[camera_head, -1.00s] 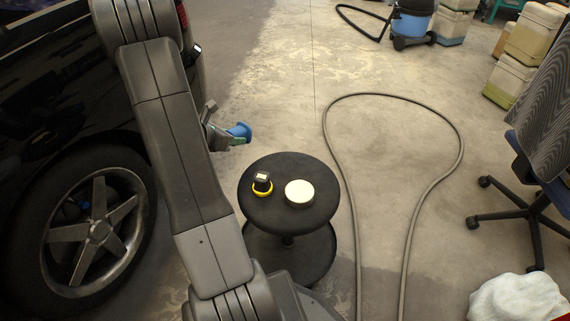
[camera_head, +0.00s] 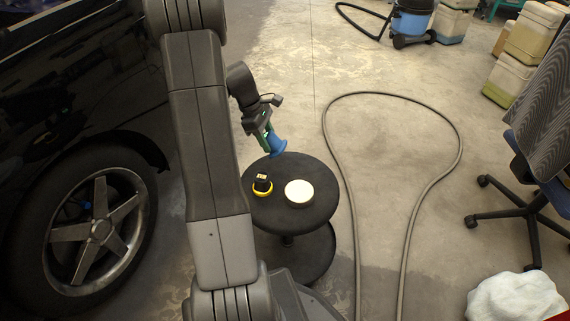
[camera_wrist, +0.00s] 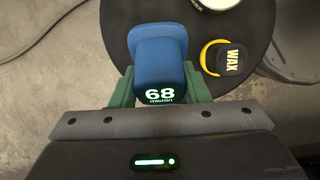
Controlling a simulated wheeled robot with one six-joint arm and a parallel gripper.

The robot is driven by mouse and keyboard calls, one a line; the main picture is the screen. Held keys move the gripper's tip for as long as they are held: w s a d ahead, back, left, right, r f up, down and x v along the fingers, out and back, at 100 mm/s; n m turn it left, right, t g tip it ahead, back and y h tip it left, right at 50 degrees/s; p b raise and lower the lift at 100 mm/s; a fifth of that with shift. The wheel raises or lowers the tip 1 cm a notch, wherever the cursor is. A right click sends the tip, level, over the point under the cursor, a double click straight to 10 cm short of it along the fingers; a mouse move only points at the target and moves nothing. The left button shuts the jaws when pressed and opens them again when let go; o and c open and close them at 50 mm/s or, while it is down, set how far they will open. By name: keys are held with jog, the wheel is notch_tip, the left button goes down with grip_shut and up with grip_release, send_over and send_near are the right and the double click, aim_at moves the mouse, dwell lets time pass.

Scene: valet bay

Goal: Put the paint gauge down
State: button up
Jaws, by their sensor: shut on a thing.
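The paint gauge (camera_wrist: 158,62) is a blue device with a lit display reading "68 micron". My gripper (camera_wrist: 158,92) is shut on it, with green fingers on both sides of its body. In the head view the blue gauge (camera_head: 277,146) hangs at the far rim of a round black stool (camera_head: 290,222), above it or just beyond its edge; I cannot tell the exact height. The gripper (camera_head: 268,138) comes down from the upper left. In the wrist view the stool top (camera_wrist: 222,80) lies beyond the gauge.
On the stool stand a black and yellow wax applicator (camera_head: 263,186) and a round cream-topped tin (camera_head: 299,193). A black car (camera_head: 70,110) is at left. A hose (camera_head: 345,185) loops on the floor at right. The stool's right and front areas are bare.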

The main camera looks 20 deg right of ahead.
aim_at(278, 141)
jog(key=d+m+y, duration=0.1)
jog(key=m, duration=0.1)
jog(key=s+m+t+y, duration=0.1)
jog(key=m, duration=0.1)
jog(key=d+m+y, duration=0.1)
jog(key=m, duration=0.2)
jog(key=shift+s+d+r+t, duration=0.25)
jog(key=shift+s+d+t, duration=0.05)
jog(key=shift+s+t, duration=0.1)
jog(key=shift+s+d+r+m+t+y+p, duration=0.15)
jog(key=shift+m+t+y+p, duration=0.35)
jog(key=shift+m, duration=0.6)
jog(key=m, duration=0.1)
jog(key=m+t, duration=0.1)
jog(key=m, duration=0.1)
jog(key=d+m+t+h, duration=0.1)
jog(key=shift+r, duration=0.3)
jog(key=m, duration=0.1)
jog(key=r+m+h, duration=0.1)
jog(key=m, duration=0.1)
jog(key=w+d+m+t+h, duration=0.1)
jog(key=m, duration=0.1)
jog(key=shift+r, duration=0.15)
notch_tip(278, 141, down, 10)
jog(key=b, duration=0.4)
jog(key=shift+d+b, duration=0.1)
jog(key=shift+b, duration=0.2)
jog(key=o, duration=1)
jog(key=shift+s, duration=0.1)
jog(key=shift+r, duration=0.15)
